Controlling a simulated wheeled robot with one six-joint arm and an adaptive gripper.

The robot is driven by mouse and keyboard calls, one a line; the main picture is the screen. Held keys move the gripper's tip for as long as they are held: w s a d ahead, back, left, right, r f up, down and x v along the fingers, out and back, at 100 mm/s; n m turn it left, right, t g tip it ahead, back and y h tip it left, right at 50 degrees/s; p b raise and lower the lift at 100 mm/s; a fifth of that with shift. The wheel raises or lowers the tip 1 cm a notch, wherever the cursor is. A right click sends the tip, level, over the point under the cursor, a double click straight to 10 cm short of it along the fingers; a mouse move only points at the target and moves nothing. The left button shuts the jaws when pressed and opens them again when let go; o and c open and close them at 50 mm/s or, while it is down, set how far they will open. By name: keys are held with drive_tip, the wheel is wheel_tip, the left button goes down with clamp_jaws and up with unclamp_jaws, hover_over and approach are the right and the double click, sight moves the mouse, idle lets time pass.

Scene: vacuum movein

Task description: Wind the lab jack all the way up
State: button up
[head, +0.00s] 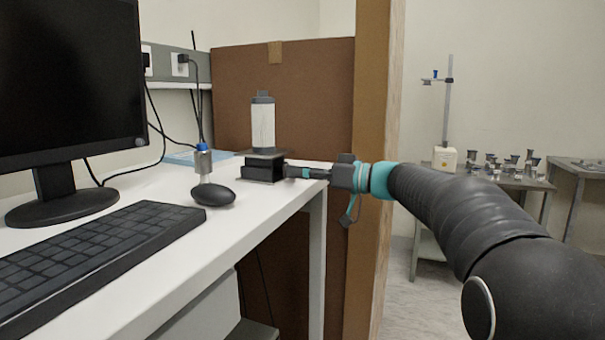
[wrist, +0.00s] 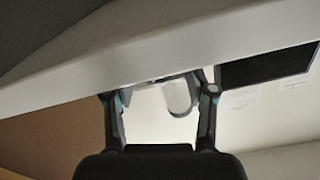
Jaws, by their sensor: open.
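The lab jack (head: 263,172) is a low black block with a flat top plate, near the right edge of the white desk. It looks nearly collapsed. A white cylinder with grey ends (head: 263,126) stands upright on it, and also shows between my fingers in the wrist view (wrist: 177,97). My gripper (head: 294,172) reaches in from the right, level with the jack and close to its right side. In the wrist view my gripper (wrist: 160,92) has its fingers wide apart, with nothing clamped. The jack's knob is not clearly visible, and I cannot tell contact.
A black mouse (head: 213,194), a keyboard (head: 100,250) and a small blue-capped bottle (head: 203,160) are left of the jack. A monitor (head: 70,80) stands at far left. A brown partition (head: 320,95) with a wooden post (head: 374,120) stands behind.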

drive_tip(key=v, duration=1.2)
